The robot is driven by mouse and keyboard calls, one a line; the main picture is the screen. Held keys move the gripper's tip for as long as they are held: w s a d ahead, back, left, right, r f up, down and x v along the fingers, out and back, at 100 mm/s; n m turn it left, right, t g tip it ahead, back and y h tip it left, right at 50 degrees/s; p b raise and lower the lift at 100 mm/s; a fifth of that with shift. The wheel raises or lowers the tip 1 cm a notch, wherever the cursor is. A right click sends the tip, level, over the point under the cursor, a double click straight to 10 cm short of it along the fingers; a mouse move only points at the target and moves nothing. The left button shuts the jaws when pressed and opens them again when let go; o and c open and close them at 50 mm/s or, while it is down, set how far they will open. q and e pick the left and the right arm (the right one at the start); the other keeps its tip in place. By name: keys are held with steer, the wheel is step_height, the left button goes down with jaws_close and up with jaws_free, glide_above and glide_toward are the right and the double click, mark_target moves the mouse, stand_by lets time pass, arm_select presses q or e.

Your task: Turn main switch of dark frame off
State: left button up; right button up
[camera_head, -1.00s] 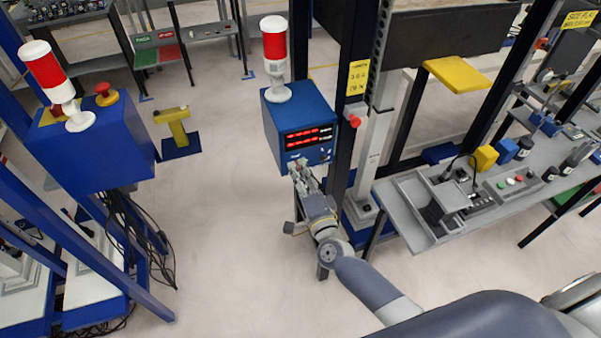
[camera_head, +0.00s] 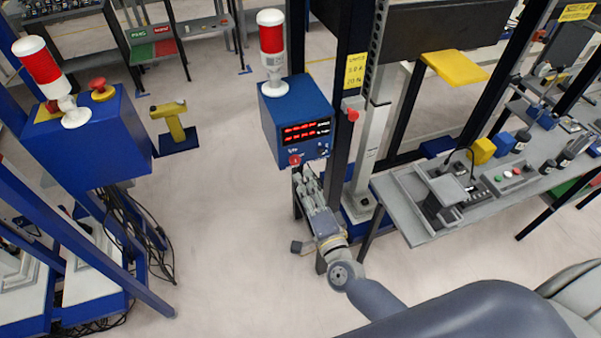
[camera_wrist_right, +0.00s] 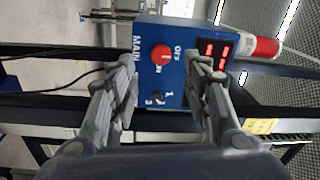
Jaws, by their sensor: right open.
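The main switch is a red round knob (camera_wrist_right: 161,55) on a blue control box (camera_wrist_right: 148,82), beside the printed words MAIN and OFF. Which position it points to is too small to tell. In the head view the knob (camera_head: 294,160) is at the lower left of the front of the box (camera_head: 283,106), which is mounted at the dark frame's black post (camera_head: 343,135). My right gripper (camera_head: 306,174) is just below the knob in the head view, open and empty. In the wrist view the knob appears between the spread fingers, apart from both. My left gripper is out of view.
A red and white signal lamp (camera_head: 271,45) stands on the box, which has red lit displays (camera_head: 306,132). A smaller dark selector (camera_wrist_right: 157,96) is near the knob. A grey workbench (camera_head: 405,215) is to the right, and another blue box (camera_head: 85,140) to the left, with floor between.

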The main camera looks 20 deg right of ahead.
steer(key=shift+s+f, duration=0.15)
steer(key=shift+s, duration=2.6)
steer(key=shift+f, duration=0.1)
steer(key=s+f+n+g+y+b, duration=0.15)
steer(key=s+f+n+g, duration=0.35)
steer(key=f, duration=1.2)
steer(key=s+f+n+g+b, duration=0.3)
steer(key=s+f+n, duration=0.3)
steer(key=f, duration=1.1)
steer(key=s+d+f+n+g+b, duration=0.1)
steer(key=s+d+f+n+g, duration=0.1)
steer(key=s+f, duration=0.4)
steer(key=s+d+f+n+g+h+b, duration=0.1)
steer(key=s+d+f+n+g, duration=0.1)
steer(key=s+f+g, duration=0.2)
steer(key=s+d+f+n+g+h+b, duration=0.1)
steer(key=s+f, duration=0.8)
steer(key=s, duration=0.9)
steer(key=d+n+g, duration=0.1)
steer(key=n+g, duration=0.1)
steer(key=shift+f+g+b, duration=0.3)
steer(key=shift+f, duration=0.05)
